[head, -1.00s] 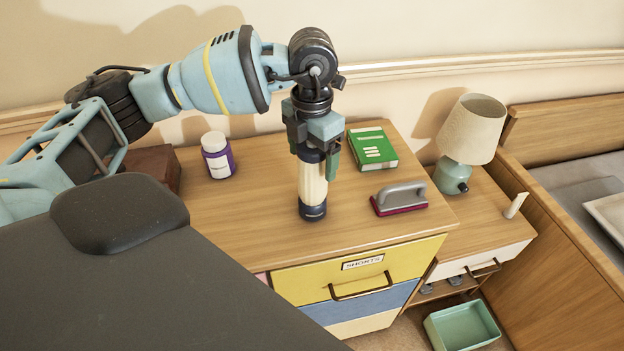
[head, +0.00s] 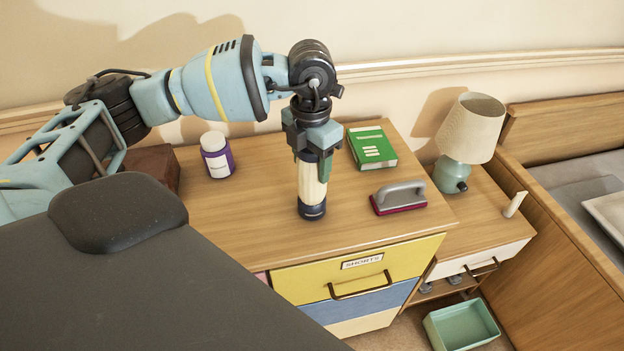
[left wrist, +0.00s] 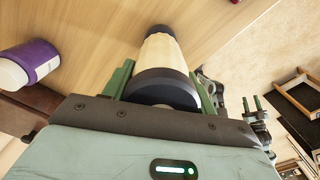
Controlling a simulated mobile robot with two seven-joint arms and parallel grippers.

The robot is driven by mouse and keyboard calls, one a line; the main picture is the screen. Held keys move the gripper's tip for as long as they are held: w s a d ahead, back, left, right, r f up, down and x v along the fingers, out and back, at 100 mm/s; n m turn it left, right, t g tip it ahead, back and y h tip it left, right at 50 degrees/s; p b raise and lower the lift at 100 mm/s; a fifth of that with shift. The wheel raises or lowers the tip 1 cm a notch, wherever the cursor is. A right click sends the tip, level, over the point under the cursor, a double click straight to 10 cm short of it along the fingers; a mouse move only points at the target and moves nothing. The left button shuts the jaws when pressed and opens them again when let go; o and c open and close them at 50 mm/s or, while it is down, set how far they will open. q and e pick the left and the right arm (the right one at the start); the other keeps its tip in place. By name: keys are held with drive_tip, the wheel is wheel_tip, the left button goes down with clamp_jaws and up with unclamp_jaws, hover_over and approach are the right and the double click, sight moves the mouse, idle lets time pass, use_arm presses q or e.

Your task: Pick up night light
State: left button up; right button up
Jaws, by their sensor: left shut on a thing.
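The night light (head: 311,184) is a cream cylinder with dark ends, standing upright on the wooden dresser top (head: 255,215). My left gripper (head: 312,158) points down over it and is shut on its upper part. In the left wrist view the night light (left wrist: 160,58) sits between the green fingers of my left gripper (left wrist: 160,85), its dark end nearest the palm. My right gripper (left wrist: 252,104) shows small at the right of the left wrist view, its green fingers apart and empty.
A white and purple bottle (head: 217,155) stands left of the night light. A green book (head: 372,148) and a grey-handled brush (head: 398,198) lie to its right. A lamp (head: 470,130) stands on the lower nightstand. The dresser's front strip is clear.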

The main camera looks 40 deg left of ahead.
use_arm(q)
drive_tip(key=shift+r, duration=0.1)
use_arm(e)
drive_tip(key=shift+s+f, duration=0.1)
drive_tip(key=shift+s, duration=0.2)
use_arm(q)
drive_tip(key=shift+r, duration=0.1)
drive_tip(key=shift+r, duration=0.25)
drive_tip(key=r, duration=0.2)
drive_tip(key=shift+d+r, duration=0.25)
drive_tip(key=shift+r, duration=0.15)
drive_tip(key=s+d, duration=0.1)
drive_tip(key=d, duration=0.6)
drive_tip(key=s+d+r+b, duration=0.1)
drive_tip(key=s+d, duration=0.1)
drive_tip(key=d, duration=0.6)
drive_tip(key=shift+s+r, duration=0.2)
drive_tip(key=shift+s, duration=0.1)
use_arm(e)
drive_tip(key=shift+s+a+f, duration=0.1)
drive_tip(key=shift+s+f, duration=0.15)
drive_tip(key=shift+f, duration=0.55)
